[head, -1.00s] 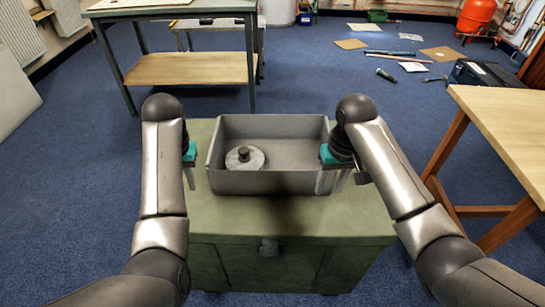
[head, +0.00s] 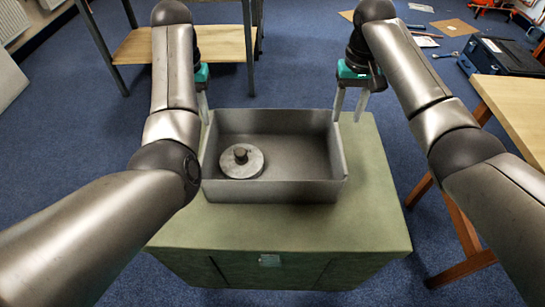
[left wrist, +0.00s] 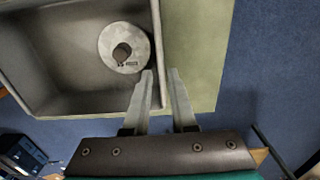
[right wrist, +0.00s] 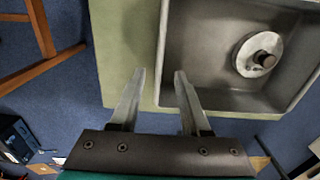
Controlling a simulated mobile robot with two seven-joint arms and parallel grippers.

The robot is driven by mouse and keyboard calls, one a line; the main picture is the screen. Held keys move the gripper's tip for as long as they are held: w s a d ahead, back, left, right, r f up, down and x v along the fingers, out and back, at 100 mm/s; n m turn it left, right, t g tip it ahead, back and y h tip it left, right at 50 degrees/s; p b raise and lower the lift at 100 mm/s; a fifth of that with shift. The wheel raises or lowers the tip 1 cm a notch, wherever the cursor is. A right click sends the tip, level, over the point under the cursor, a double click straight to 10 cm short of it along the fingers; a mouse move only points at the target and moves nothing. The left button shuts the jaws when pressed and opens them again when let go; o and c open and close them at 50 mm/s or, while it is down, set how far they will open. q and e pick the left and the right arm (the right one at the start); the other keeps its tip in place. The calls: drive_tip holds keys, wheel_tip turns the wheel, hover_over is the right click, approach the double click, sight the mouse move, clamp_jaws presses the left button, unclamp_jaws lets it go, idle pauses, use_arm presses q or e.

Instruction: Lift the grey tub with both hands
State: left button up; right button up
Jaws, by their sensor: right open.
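The grey tub (head: 275,190) is an open rectangular box on a green cabinet. A round grey lidded weight with a dark knob (head: 241,162) lies inside it, towards the left. My left gripper (head: 203,107) is at the tub's left wall, partly hidden by my arm. In the left wrist view its fingers (left wrist: 160,73) are apart, with the wall's rim running between them. My right gripper (head: 350,108) is open by the tub's right wall near the far corner. In the right wrist view its fingers (right wrist: 159,74) stand either side of the wall's line, with a gap.
The green cabinet top (head: 375,195) has bare room right of and in front of the tub. A wooden table (head: 512,100) stands at the right. A bench with a wooden shelf (head: 222,45) stands behind left. A dark toolbox (head: 508,62) lies on the blue floor.

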use_arm(q)
wheel_tip(320, 180, down, 14)
drive_tip(key=shift+f, duration=0.25)
use_arm(e)
wheel_tip(320, 180, down, 14)
drive_tip(key=shift+f, duration=0.25)
use_arm(q)
drive_tip(key=shift+c, duration=0.3)
use_arm(e)
drive_tip(key=shift+c, duration=0.4)
use_arm(q)
drive_tip(key=c, duration=0.3)
use_arm(e)
drive_tip(key=c, duration=0.3)
use_arm(q)
clamp_jaws()
use_arm(e)
clamp_jaws()
drive_tip(key=shift+w+r, duration=0.1)
